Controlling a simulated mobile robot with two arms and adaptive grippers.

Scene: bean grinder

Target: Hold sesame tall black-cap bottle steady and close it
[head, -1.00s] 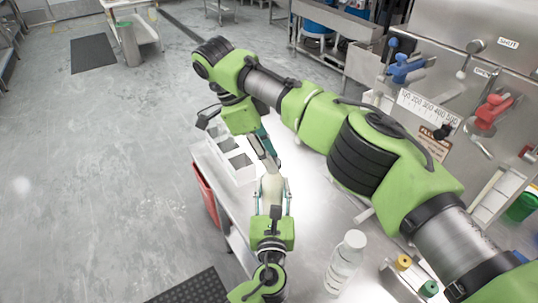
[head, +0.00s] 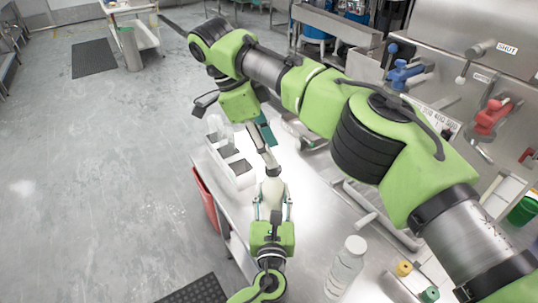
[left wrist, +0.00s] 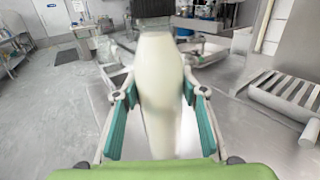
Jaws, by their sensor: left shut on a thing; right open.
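The cream sesame bottle (head: 272,189) stands roughly upright in my left gripper (head: 272,207), over the metal table. Its body fills the middle of the left wrist view (left wrist: 160,85), between the teal finger pads. A black cap (left wrist: 153,8) shows at its top there; whether it is fully seated cannot be told. My right gripper (head: 264,143) is open, just above the bottle's top in the head view. Its fingers partly overlap each other, and I see nothing held in them.
A white divided tray (head: 236,172) holding clear containers stands left of the bottle. A white-capped bottle (head: 345,266) stands at the front right. Yellow (head: 403,268) and green (head: 430,294) caps sit beside it. Valve handles line the right wall.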

